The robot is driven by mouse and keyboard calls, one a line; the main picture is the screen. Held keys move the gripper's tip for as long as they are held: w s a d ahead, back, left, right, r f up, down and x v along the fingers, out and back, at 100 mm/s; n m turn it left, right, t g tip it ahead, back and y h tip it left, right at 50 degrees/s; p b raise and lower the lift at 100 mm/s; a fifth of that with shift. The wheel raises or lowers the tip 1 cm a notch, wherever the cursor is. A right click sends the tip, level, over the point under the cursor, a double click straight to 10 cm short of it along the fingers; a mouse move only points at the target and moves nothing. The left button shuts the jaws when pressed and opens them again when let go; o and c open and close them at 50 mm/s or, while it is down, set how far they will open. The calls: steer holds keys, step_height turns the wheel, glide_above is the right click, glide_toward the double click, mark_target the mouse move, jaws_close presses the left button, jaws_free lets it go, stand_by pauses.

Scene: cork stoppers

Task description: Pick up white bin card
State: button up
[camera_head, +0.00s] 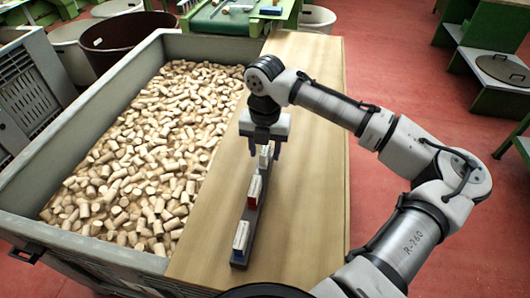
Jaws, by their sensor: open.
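A dark narrow rack (239,260) lies lengthwise on the wooden board, holding a row of small upright blocks or cards. A white one (265,158) stands at the far end, just under my gripper. A white one with a red lower part (254,189) stands in the middle, and another mostly white one (241,236) is at the near end. Which is the white bin card I cannot tell. My gripper (264,150) points down with its fingers open, over the far end of the rack. Whether the fingers straddle the far white piece is unclear.
A grey bin (95,258) full of cork stoppers (150,150) stands left of the wooden board (305,200). The board's right side is clear. A green bench (222,22) with small items is behind, and green steps (480,75) stand at right on the red floor.

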steer(key=shift+f, duration=0.1)
steer(key=shift+c, duration=0.3)
jaws_close()
